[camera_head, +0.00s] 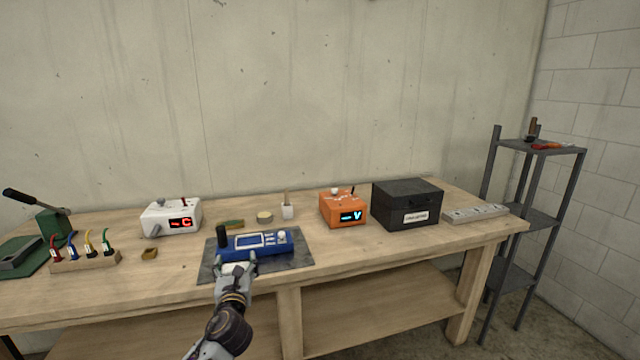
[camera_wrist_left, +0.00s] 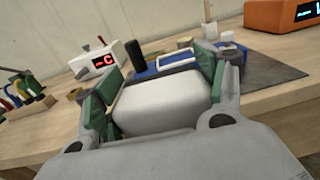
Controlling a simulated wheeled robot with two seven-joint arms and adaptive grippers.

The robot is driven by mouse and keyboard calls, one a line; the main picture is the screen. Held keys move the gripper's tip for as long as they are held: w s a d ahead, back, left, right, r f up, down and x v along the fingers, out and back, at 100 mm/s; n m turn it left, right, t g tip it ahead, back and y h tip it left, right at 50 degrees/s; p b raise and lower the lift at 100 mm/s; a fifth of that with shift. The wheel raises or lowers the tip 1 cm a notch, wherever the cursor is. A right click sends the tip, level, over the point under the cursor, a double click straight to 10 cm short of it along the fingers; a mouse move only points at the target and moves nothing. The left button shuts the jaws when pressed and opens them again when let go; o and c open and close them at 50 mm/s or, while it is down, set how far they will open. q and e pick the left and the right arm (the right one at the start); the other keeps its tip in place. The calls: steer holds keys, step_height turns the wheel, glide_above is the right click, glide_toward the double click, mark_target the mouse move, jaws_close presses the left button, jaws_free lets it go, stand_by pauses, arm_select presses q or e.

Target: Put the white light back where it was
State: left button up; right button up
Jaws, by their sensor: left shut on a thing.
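My left gripper (camera_head: 237,267) is at the front edge of the dark mat (camera_head: 292,260), just in front of the blue device (camera_head: 262,251). In the left wrist view its green-padded fingers (camera_wrist_left: 160,72) are shut on a smooth, rounded white body, which looks like the white light (camera_wrist_left: 160,105). In the head view the gripper mostly hides this body. Whether its underside touches the mat or table cannot be told. The blue device has a pale screen, a black upright cylinder and a white knob. My right gripper is not in view.
A white box with a red display (camera_head: 172,217), an orange box (camera_head: 343,208) and a black case (camera_head: 406,204) stand along the back. The table front right of the mat is clear.

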arm_select(q)
steer(key=s+d+f+m+h+p, duration=0.1)
steer(key=s+f+h, duration=0.3)
steer(key=s+f, duration=0.6)
steer(key=s+m+p, duration=0.1)
steer(key=s, duration=0.3)
steer(key=shift+s+d+m, duration=0.15)
steer(key=shift+d+m, duration=0.15)
steer(key=shift+d, duration=0.05)
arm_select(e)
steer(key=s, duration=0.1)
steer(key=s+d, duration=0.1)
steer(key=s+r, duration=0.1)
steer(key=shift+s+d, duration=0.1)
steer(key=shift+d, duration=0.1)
